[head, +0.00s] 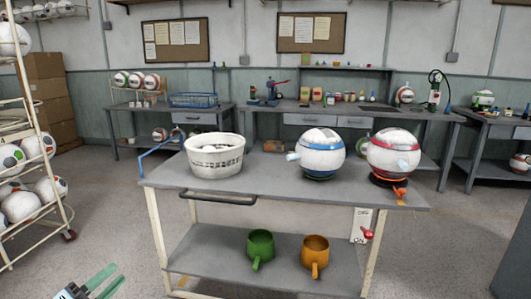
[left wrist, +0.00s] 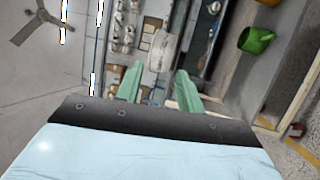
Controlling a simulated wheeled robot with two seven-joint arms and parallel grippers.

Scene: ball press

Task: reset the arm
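My left gripper (head: 116,274) shows at the lower left corner of the head view, in front of and left of the grey work table (head: 250,190), with only its green fingers and a bit of its body in view. In the left wrist view its two green fingers (left wrist: 160,72) stand apart with nothing between them. A white basket (left wrist: 162,48) shows beyond the fingertips, at a distance. My right gripper is not in view.
On the table stand a white basket (head: 215,158) and two balls on round bases, one left (head: 320,155) and one right (head: 393,152). A green mug (head: 260,246) and an orange mug (head: 315,252) sit on the lower shelf. A ball rack (head: 35,130) stands left.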

